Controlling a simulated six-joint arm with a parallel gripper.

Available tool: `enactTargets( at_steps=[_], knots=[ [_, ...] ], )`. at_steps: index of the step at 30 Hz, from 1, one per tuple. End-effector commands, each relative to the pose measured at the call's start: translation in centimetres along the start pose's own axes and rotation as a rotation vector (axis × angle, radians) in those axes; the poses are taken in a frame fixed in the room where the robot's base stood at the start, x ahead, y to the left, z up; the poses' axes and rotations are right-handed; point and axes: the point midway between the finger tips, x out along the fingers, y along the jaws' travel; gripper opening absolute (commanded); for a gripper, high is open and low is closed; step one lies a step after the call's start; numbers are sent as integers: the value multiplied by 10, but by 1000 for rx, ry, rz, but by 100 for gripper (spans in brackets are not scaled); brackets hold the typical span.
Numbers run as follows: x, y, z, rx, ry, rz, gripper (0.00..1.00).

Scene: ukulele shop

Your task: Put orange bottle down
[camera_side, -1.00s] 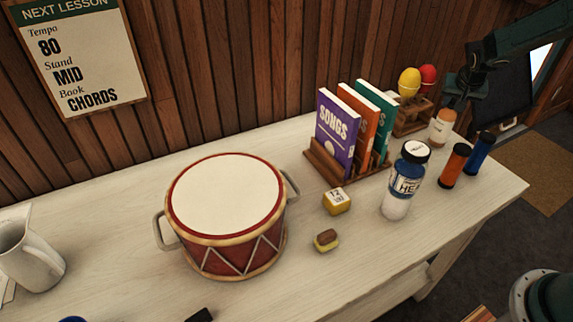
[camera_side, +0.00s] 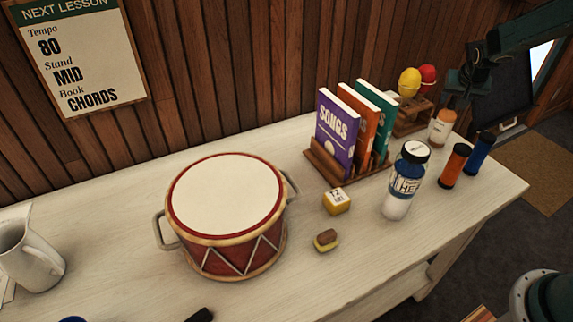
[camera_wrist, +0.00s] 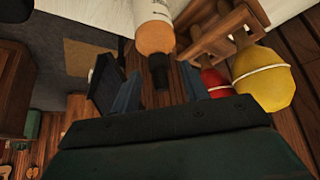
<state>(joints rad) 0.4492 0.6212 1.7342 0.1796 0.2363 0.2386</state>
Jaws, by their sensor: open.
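The orange bottle (camera_side: 442,127), with an orange upper part and a pale label, stands upright on the white table near its far right end. In the wrist view, the bottle (camera_wrist: 153,28) shows its pale body, orange shoulder and dark cap. My gripper (camera_wrist: 158,82) is open, with one finger on each side of the cap and a visible gap to each. In the side view my gripper (camera_side: 462,84) is just above the bottle; its fingertips are hard to make out there.
A wooden rack (camera_side: 412,119) with a yellow and a red maraca stands close behind the bottle. An orange tube (camera_side: 454,166), a blue tube (camera_side: 478,154) and a blue-labelled jar (camera_side: 405,182) stand in front. Books (camera_side: 338,132) and a drum (camera_side: 228,220) are farther left.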

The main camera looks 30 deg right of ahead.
Motion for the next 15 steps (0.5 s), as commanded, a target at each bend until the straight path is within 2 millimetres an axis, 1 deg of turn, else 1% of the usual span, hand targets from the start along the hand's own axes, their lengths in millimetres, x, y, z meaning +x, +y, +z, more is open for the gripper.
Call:
enactTargets(
  at_steps=[1, 15],
  knots=[
    [-7, 0, -1, 0, 2, -1, 45],
    [-72, 0, 0, 0, 2, -1, 45]
  ],
)
